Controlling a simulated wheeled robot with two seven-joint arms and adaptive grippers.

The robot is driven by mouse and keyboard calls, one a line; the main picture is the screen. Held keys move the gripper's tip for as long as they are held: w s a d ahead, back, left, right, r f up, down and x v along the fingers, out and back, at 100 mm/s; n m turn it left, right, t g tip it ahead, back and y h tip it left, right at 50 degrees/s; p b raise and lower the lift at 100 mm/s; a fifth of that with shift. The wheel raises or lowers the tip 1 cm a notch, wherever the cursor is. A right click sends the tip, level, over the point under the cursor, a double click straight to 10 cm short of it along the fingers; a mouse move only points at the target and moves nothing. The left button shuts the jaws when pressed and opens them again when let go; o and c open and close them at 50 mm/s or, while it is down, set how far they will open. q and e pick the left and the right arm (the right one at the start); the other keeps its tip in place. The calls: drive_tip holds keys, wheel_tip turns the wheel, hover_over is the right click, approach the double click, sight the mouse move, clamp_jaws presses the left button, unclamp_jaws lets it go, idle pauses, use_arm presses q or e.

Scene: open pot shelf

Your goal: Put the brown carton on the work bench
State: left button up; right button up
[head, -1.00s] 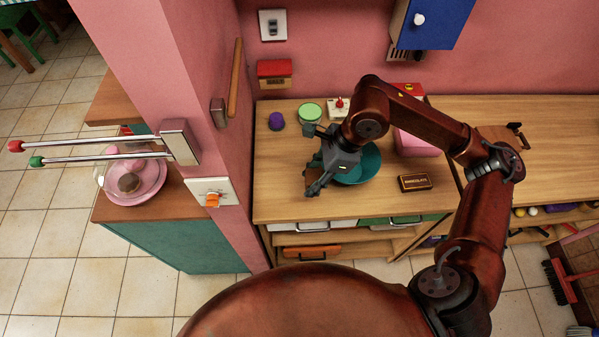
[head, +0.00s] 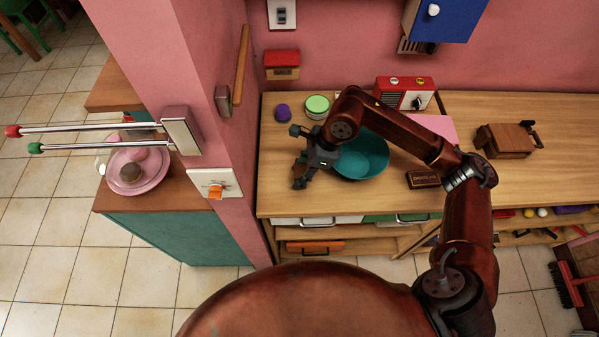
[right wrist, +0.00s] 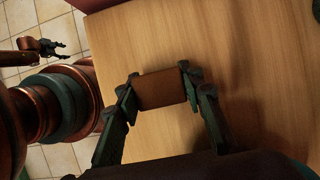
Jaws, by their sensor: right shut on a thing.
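The brown carton (right wrist: 160,88) is between the fingertips of my right gripper (right wrist: 163,90) in the right wrist view. In the head view my right gripper (head: 303,173) is over the left part of the wooden work bench (head: 345,205), left of a teal bowl, and mostly hides the carton. My right gripper is shut on the carton, low over the bench top; I cannot tell whether the carton touches it. My left gripper (right wrist: 48,47) shows small at the upper left of the wrist view, away from the carton; its opening is unclear.
The teal bowl (head: 361,155) stands close to the right gripper. A purple object (head: 282,112), a green-lidded tub (head: 317,106), a red radio (head: 404,93), a dark chocolate box (head: 423,179) and a wooden box (head: 505,140) are on the bench. A pink wall corner stands left.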

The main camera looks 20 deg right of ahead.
drive_tip(key=shift+f, duration=0.2)
drive_tip(key=o, duration=0.8)
use_arm(q)
drive_tip(key=shift+w+f, duration=0.15)
use_arm(e)
drive_tip(key=o, duration=0.4)
drive_tip(key=shift+o, duration=0.2)
drive_tip(key=shift+r, duration=0.3)
use_arm(q)
drive_tip(key=shift+w+r+p, duration=0.2)
drive_tip(key=shift+r+p, duration=0.2)
drive_tip(key=shift+r, duration=0.05)
drive_tip(key=shift+w+r+p, duration=0.2)
drive_tip(key=shift+r+p, duration=0.2)
drive_tip(key=shift+r, duration=0.05)
use_arm(e)
drive_tip(key=v, duration=1.2)
